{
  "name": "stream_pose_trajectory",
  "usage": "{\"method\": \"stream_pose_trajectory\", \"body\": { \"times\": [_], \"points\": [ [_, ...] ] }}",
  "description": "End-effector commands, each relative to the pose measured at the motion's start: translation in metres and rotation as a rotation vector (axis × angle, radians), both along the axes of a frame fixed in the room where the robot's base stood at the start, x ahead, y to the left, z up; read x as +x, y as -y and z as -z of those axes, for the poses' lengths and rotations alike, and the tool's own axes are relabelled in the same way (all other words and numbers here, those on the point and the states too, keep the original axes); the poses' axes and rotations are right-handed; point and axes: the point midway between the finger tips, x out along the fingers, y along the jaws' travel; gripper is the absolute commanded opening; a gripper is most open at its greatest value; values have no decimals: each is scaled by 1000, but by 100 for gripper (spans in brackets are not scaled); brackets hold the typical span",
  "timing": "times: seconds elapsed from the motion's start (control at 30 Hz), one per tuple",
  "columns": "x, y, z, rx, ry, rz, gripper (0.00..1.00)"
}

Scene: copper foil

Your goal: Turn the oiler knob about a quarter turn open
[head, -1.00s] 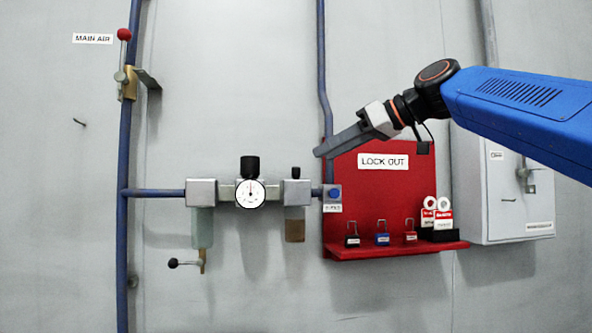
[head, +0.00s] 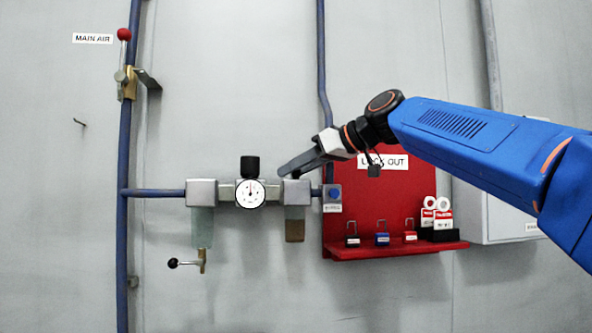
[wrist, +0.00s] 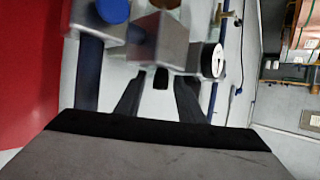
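The oiler is the right-hand grey block (head: 296,192) of the air unit, with a brown bowl (head: 295,229) below it. In the head view its small black knob is hidden behind my gripper (head: 285,172), which comes in from the upper right. In the wrist view the black oiler knob (wrist: 161,78) shows between the two fingertips of my gripper (wrist: 160,80), in front of the grey oiler block (wrist: 158,40). The fingers are apart, with a gap visible on each side of the knob.
The gauge (head: 250,193) and a larger black knob (head: 250,166) stand left of the oiler. A grey box with a blue button (head: 334,194) is close on the right. The red lockout board (head: 350,222) is behind my arm.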

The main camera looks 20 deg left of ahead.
Motion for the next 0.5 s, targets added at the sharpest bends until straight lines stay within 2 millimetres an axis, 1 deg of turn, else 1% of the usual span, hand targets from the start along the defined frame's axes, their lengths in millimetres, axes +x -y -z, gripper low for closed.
{"method": "stream_pose_trajectory", "body": {
  "times": [0.07, 0.1, 0.17, 0.2, 0.23, 0.5],
  "points": [
    [0, 0, 0, 0, 0, 0, 35],
    [0, 0, 0, 0, 0, 0, 25],
    [0, 0, 0, 0, 0, 0, 11],
    [0, 0, 0, 0, 0, 0, 2],
    [0, 0, 0, 0, 0, 0, 0],
    [-1, 1, -1, 0, 0, 14, 0]
  ]
}}
